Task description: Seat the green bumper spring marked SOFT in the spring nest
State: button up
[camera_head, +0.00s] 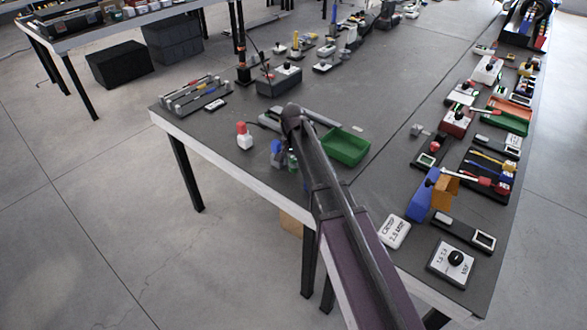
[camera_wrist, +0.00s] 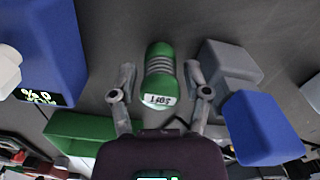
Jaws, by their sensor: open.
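The green bumper spring (camera_wrist: 159,60) shows in the wrist view as a green cylinder with a pale coiled middle. Its white label is upside down in the picture and appears to read SOFT. My gripper (camera_wrist: 159,72) is open, with one finger on each side of the spring and a visible gap on both sides. In the head view, a small green patch (camera_head: 292,159) beside my arm may be the spring; my arm partly covers this area. I cannot pick out the spring nest with certainty in either view.
In the wrist view, a grey block (camera_wrist: 230,62) and a blue block (camera_wrist: 262,128) stand close right of the spring. A larger blue block (camera_wrist: 48,45) is at left.

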jog(key=shift+f, duration=0.15)
dwell(0.5)
grip_shut()
